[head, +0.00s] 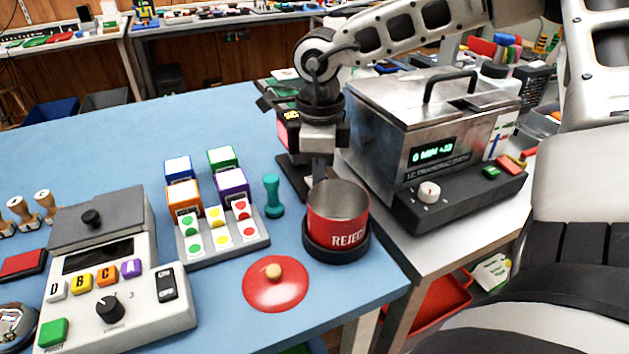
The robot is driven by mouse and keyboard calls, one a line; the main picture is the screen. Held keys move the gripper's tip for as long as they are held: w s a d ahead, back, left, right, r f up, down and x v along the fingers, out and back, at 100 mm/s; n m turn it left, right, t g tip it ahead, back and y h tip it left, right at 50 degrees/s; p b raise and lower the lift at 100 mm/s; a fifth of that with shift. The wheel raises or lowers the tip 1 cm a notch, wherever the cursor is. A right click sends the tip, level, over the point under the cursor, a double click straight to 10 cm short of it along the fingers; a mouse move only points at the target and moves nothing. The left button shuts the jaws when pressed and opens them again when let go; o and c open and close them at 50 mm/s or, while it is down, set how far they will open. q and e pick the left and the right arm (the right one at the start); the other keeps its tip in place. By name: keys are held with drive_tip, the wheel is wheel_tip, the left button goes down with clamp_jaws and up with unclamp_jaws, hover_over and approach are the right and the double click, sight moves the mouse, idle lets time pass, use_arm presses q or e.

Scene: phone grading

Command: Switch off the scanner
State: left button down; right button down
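My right gripper (320,172) comes in from the upper right and points down just behind the red REJECT tin. The view does not show whether its fingers are open or shut. Right behind it stands a small device on a dark base (290,186), with a red side and a small lit display (291,115). The gripper and wrist hide much of this device, which may be the scanner; I see no switch on it. My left gripper is not in view.
The REJECT tin (337,222) stands in front of the gripper, near a red lid (275,284). A metal bath (430,120) with a lit display is to the right. A lettered console (120,312), stamps and a sticker tray (262,241) are left.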

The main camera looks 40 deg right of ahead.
drive_tip(key=shift+f, duration=0.15)
wheel_tip(320, 180, up, 7)
drive_tip(key=p, duration=0.3)
idle(0.6)
idle(0.5)
